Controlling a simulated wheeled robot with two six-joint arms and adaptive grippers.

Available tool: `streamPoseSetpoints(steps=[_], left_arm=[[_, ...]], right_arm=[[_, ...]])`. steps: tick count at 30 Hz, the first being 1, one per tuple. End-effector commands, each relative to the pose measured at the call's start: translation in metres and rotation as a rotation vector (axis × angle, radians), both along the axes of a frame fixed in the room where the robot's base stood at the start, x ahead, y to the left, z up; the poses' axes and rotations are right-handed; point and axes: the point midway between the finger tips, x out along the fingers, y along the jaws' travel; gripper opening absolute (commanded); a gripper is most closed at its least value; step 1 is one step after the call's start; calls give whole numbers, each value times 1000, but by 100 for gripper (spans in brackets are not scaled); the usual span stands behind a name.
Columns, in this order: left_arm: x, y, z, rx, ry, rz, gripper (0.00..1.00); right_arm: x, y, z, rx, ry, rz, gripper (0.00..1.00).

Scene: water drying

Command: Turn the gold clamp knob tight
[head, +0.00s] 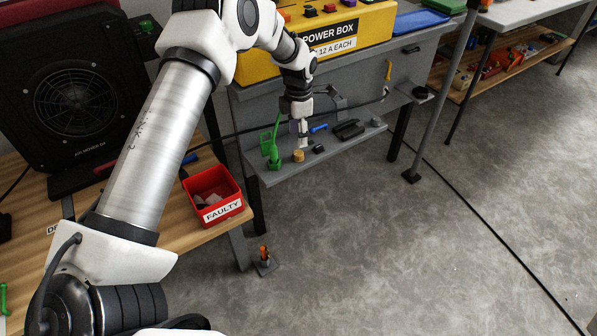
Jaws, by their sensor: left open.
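A small gold knob (298,156) shows in the head view near the front of the low grey shelf (285,178). My left arm reaches over from the left, and my left gripper (303,142) points down just above and slightly right of the gold knob. It is open and nothing shows between its fingers. I cannot tell whether a fingertip touches the knob. The clamp's other parts are too small to make out. My right gripper is out of view.
A green tool (270,148) stands left of the knob. A small black piece (318,149), a blue piece (318,128) and black parts (348,129) lie to the right. A yellow power box (345,38) sits above. A red FAULTY bin (213,192) stands on the wooden table.

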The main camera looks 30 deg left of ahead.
Motion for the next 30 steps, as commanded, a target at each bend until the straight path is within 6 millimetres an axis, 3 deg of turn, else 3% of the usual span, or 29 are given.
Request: streamPoseSetpoints(steps=[5, 15, 24, 29, 30], left_arm=[[4, 3, -9, 0, -14, 6, 57], [4, 3, -69, 0, -14, 3, 57], [4, 2, -73, 0, -16, 3, 57], [4, 2, -73, -1, -15, 3, 1], [3, 2, -73, 0, -14, 3, 0]], right_arm=[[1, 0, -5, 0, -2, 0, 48], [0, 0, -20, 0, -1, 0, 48], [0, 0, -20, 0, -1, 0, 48], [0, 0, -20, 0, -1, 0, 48], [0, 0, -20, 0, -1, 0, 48]])
